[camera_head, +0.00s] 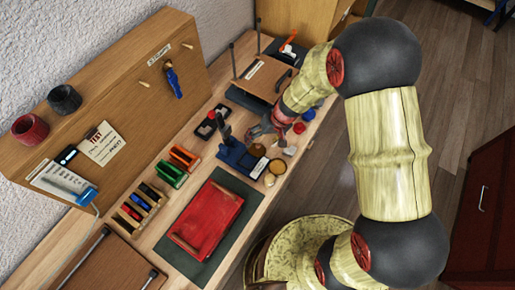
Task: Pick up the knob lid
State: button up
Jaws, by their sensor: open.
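My gripper (264,130) is open above the back part of the workbench, near a blue fixture (236,158). I cannot tell for sure which thing is the knob lid. Small round pieces lie to the right of and below the gripper: a red round piece (299,128), a blue round piece (308,115) and a tan round piece (277,166). The gripper looks empty and apart from these pieces, though its fingertips are small and partly blend with the things behind them.
A red case (207,220) lies on a dark mat (238,238). A wooden rack (145,203) and green and orange holders (172,174) stand left of it. A wooden panel (130,90) rises at the bench's back. A brown board (262,75) stands beyond the gripper.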

aim_at(259, 146)
jog(key=x, duration=0.3)
jog(key=b+x, duration=0.1)
jog(key=x, duration=0.1)
jog(key=shift+s+d+f, duration=0.15)
jog(key=shift+s, duration=0.05)
jog(key=c, duration=1)
